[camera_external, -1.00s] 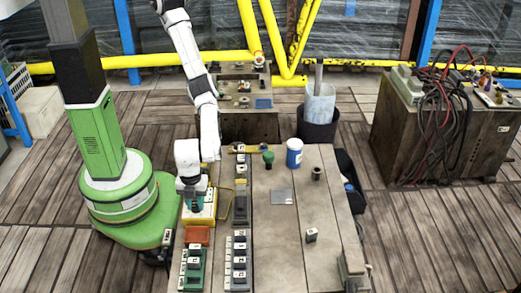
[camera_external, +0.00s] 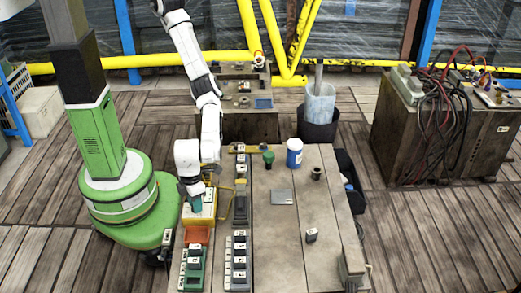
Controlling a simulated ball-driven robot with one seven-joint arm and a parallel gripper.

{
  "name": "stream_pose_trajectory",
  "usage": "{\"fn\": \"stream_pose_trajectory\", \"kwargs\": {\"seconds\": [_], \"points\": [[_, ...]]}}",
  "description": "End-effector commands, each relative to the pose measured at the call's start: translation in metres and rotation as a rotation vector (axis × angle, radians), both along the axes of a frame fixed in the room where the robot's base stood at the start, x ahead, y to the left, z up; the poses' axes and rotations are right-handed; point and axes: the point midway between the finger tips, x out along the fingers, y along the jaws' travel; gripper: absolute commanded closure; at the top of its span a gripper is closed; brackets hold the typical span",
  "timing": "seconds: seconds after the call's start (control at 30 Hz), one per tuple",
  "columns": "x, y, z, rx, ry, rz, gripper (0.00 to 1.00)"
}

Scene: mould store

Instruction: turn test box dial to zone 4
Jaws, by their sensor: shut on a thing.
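The test box appears to be the yellow box (camera_external: 199,219) with a pale top, near the left edge of the workbench. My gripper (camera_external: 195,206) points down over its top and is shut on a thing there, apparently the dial. The gripper and wrist hide the dial, so its pointer and the zone marks cannot be read. A teal part shows between the gripper and the box top.
An orange tray (camera_external: 197,235) and a green rack (camera_external: 192,270) lie in front of the box. A grey rack (camera_external: 238,262) stands to the right. A blue-and-white jar (camera_external: 294,153) and a green-topped item (camera_external: 268,158) stand farther back. The bench's middle is mostly clear.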

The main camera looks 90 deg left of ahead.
Motion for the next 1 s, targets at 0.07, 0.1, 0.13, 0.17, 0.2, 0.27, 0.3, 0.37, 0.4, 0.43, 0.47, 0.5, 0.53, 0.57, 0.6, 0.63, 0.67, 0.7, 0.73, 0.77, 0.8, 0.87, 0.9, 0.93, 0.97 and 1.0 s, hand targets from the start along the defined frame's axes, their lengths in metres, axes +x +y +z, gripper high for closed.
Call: {"fn": "stream_pose_trajectory", "kwargs": {"seconds": [0.07, 0.1, 0.13, 0.17, 0.2, 0.27, 0.3, 0.37, 0.4, 0.43, 0.47, 0.5, 0.53, 0.57, 0.6, 0.63, 0.67, 0.7, 0.73, 0.77, 0.8, 0.87, 0.9, 0.93, 0.97, 1.0], "points": [[0.0005, 0.0005, -0.0006, 0.002, 0.000, -0.049, 1.00], [0.0005, 0.0005, -0.0005, 0.002, 0.000, -0.073, 1.00], [0.0007, 0.0004, -0.0005, 0.001, 0.000, -0.089, 1.00], [0.0007, 0.0004, -0.0004, 0.001, 0.000, -0.105, 1.00], [0.0007, 0.0003, -0.0003, 0.001, 0.000, -0.123, 1.00], [0.0009, 0.0003, -0.0002, 0.001, 0.000, -0.148, 1.00], [0.0009, 0.0003, -0.0002, 0.001, 0.000, -0.162, 1.00], [0.0009, 0.0002, -0.0001, 0.001, 0.000, -0.179, 1.00], [0.0009, 0.0002, -0.0001, 0.001, 0.000, -0.188, 1.00], [0.0009, 0.0002, 0.0000, 0.001, 0.000, -0.195, 1.00], [0.0010, 0.0003, 0.0000, 0.001, 0.000, -0.200, 1.00], [0.0010, 0.0003, 0.0000, 0.001, 0.000, -0.206, 1.00], [0.0010, 0.0003, 0.0001, 0.001, 0.000, -0.209, 1.00], [0.0010, 0.0003, 0.0001, 0.001, 0.000, -0.211, 1.00], [0.0010, 0.0003, 0.0001, 0.001, 0.000, -0.213, 1.00], [0.0011, 0.0002, 0.0002, 0.001, 0.000, -0.214, 1.00], [0.0011, 0.0002, 0.0002, 0.001, 0.000, -0.215, 1.00], [0.0011, 0.0003, 0.0002, 0.001, 0.000, -0.216, 1.00], [0.0011, 0.0003, 0.0002, 0.001, 0.000, -0.216, 1.00], [0.0011, 0.0003, 0.0002, 0.001, 0.000, -0.216, 1.00], [0.0011, 0.0003, 0.0002, 0.001, -0.001, -0.215, 1.00], [0.0012, 0.0002, 0.0003, 0.001, -0.001, -0.215, 1.00], [0.0012, 0.0002, 0.0003, 0.001, -0.001, -0.215, 1.00], [0.0012, 0.0002, 0.0003, 0.001, -0.001, -0.215, 1.00], [0.0012, 0.0002, 0.0003, 0.001, -0.001, -0.215, 1.00], [0.0013, 0.0001, 0.0003, 0.001, -0.001, -0.215, 0.68]]}}
